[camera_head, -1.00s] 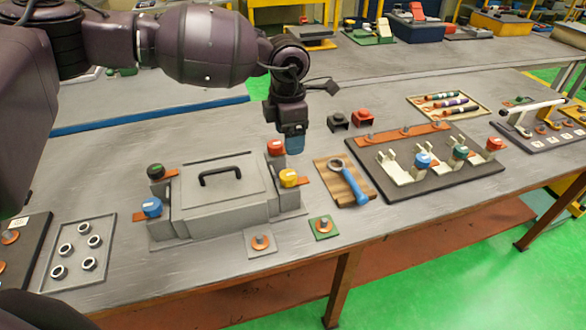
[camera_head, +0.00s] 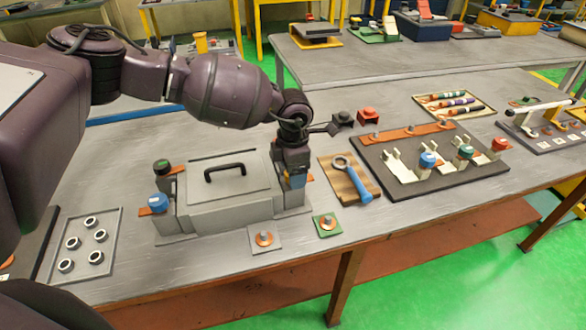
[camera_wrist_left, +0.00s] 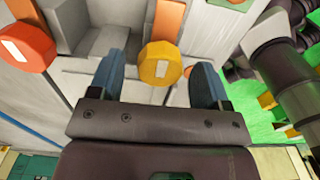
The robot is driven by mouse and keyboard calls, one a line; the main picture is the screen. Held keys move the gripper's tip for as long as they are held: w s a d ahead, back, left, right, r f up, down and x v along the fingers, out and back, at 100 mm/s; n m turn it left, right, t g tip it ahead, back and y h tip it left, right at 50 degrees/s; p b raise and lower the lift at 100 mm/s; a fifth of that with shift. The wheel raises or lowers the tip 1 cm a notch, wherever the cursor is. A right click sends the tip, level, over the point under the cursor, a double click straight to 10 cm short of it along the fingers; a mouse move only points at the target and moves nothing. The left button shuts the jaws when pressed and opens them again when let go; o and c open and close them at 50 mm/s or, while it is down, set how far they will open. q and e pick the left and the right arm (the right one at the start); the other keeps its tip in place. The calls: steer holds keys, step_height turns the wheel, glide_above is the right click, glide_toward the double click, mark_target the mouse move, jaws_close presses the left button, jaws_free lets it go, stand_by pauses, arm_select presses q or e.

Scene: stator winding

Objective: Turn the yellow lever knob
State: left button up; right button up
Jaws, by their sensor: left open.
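The yellow lever knob (camera_wrist_left: 161,64) is an eight-sided yellow cap with a white label, seen between the two blue fingertips of my left gripper (camera_wrist_left: 163,78) in the left wrist view. The fingers are apart, with a gap on each side of the knob. In the head view my left gripper (camera_head: 297,180) hangs at the right end of the grey box (camera_head: 228,212) and hides the yellow knob. A red knob (camera_wrist_left: 27,46) sits left of it in the wrist view. My right gripper is not in view.
A blue knob (camera_head: 160,199) and a dark green-topped knob (camera_head: 163,167) stand at the box's left end. A wooden board (camera_head: 345,187) with a blue-handled wrench (camera_head: 357,186) lies just right of my gripper. A black board (camera_head: 412,185) with several coloured knobs is farther right.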

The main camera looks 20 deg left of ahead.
arm_select(q)
steer(key=shift+c, duration=1.1)
steer(key=c, duration=0.7)
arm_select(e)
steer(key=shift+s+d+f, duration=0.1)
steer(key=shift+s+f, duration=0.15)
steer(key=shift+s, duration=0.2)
